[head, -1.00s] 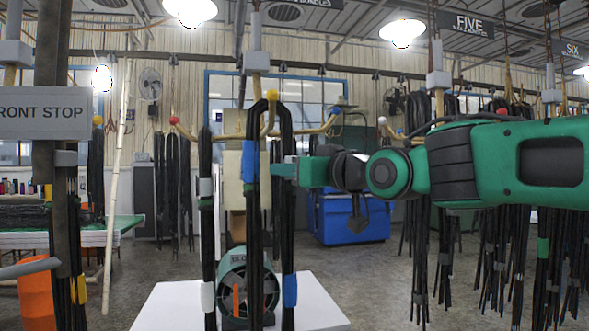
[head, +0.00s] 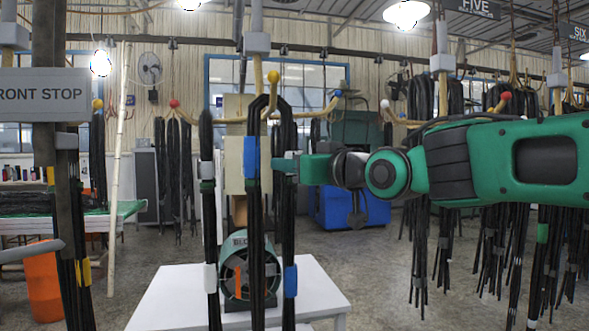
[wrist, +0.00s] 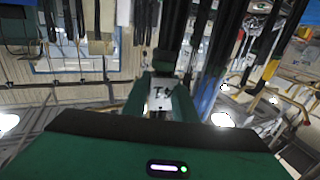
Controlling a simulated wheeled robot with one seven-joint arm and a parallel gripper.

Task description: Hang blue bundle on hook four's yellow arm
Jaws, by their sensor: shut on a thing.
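The blue bundle (head: 255,210) is a looped bunch of black hoses with blue bands on both legs, hanging at the centre of the head view. My gripper (head: 283,165) is shut on its right leg, below the bend. A yellow-balled hook arm (head: 273,77) shows just above the bend of the loop. I cannot tell whether the loop touches that arm or hangs in front of it. In the wrist view, my gripper's green fingers (wrist: 160,100) flank a white numbered tag (wrist: 161,94), with dark hoses beyond.
Another black bundle (head: 207,225) with pale bands hangs close on the left. Red-balled (head: 174,103) and blue-balled (head: 338,93) arms spread to either side. A white table (head: 180,300) with a green fan (head: 236,262) stands below. More hoses hang at right.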

